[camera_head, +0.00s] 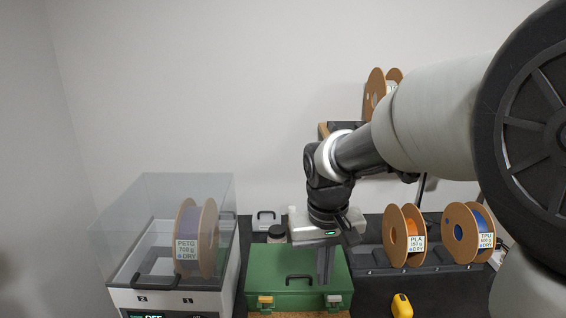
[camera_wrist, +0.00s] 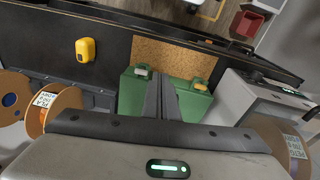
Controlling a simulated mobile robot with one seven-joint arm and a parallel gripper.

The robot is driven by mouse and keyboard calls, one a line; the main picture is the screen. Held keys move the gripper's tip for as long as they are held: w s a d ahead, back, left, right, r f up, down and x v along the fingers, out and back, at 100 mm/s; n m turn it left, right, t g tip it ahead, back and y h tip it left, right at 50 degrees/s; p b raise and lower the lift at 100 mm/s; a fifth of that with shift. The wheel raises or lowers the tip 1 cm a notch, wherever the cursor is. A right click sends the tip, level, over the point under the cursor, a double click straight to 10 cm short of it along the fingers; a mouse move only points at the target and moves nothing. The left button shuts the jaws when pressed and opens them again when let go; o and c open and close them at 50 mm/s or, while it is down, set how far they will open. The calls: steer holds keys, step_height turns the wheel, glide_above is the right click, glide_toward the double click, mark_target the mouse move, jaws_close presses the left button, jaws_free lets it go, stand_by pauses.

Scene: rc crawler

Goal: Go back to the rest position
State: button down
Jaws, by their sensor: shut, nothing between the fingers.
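My gripper (camera_head: 325,262) is shut and empty. It points down over the green toolbox, in front of its lid in the head view. In the wrist view the two dark fingers of my gripper (camera_wrist: 163,82) lie together, and the green toolbox (camera_wrist: 195,68) shows behind them. My arm reaches in from the right side of the head view. The green toolbox (camera_head: 265,262) has a dark handle and two latches, and its lid is down. I cannot tell whether the fingertips touch the toolbox.
A clear-lidded dryer box (camera_head: 125,225) holding a PETG spool (camera_head: 207,235) stands at left. A PLA spool (camera_head: 392,238) and a TPU spool (camera_head: 460,232) stand at right. A yellow device (camera_head: 402,305) lies at front. Another spool (camera_head: 374,92) sits higher behind my arm.

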steer(key=s+d+r+t, duration=0.2)
steer(key=s+r, duration=0.2)
steer(key=s, duration=0.3)
steer(key=s+d+r+m+t, duration=0.1)
steer(key=s+d+r+t, duration=0.1)
steer(key=s, duration=0.6)
steer(key=shift+d+r+p, duration=0.4)
steer(key=shift+d+r, duration=0.3)
steer(key=shift+r, duration=0.7)
steer(key=shift+s, duration=0.1)
